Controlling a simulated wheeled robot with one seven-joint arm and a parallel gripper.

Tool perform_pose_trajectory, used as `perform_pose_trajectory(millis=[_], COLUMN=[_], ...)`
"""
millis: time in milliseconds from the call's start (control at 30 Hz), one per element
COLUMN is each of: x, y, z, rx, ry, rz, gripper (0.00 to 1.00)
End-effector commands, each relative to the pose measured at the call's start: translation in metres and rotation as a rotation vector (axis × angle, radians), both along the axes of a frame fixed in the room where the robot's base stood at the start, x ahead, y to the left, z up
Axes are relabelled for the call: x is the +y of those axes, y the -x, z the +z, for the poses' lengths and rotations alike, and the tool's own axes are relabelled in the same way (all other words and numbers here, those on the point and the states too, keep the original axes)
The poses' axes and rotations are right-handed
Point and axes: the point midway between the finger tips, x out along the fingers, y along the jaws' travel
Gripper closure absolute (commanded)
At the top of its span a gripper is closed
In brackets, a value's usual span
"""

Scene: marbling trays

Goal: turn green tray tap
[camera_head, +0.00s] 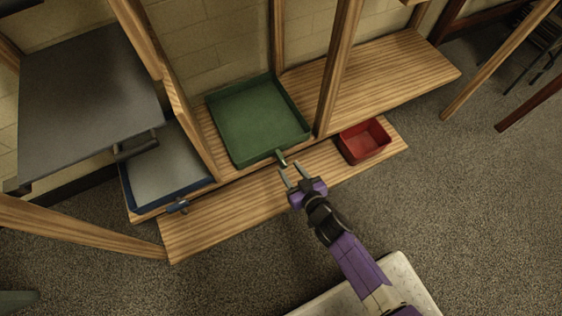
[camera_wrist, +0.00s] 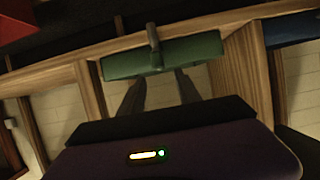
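The green tray (camera_head: 255,120) sits on a wooden shelf between upright posts, and its front wall shows in the wrist view (camera_wrist: 185,55). Its small tap (camera_head: 281,158) sticks out from the front edge towards me; in the wrist view the tap (camera_wrist: 154,42) stands across the middle of that wall. My gripper (camera_head: 291,167) is open and empty, its two fingers apart and pointing at the tap from just in front. In the wrist view the fingers (camera_wrist: 160,82) lie either side of the tap's line. I see no contact with the tap.
A blue-rimmed tray (camera_head: 165,172) with its own tap (camera_head: 178,207) lies at left, partly under a dark grey panel (camera_head: 85,95). A red bin (camera_head: 364,141) stands on the lower wooden board, right of my gripper. Wooden posts flank the green tray.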

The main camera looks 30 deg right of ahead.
Motion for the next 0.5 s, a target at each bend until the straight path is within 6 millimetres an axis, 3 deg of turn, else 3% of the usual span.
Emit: perform_pose_trajectory(millis=[500], x=[0.000], y=[-0.063], z=[-0.028], rx=[-0.001], ry=[0.000], rz=[0.000], gripper=[0.60])
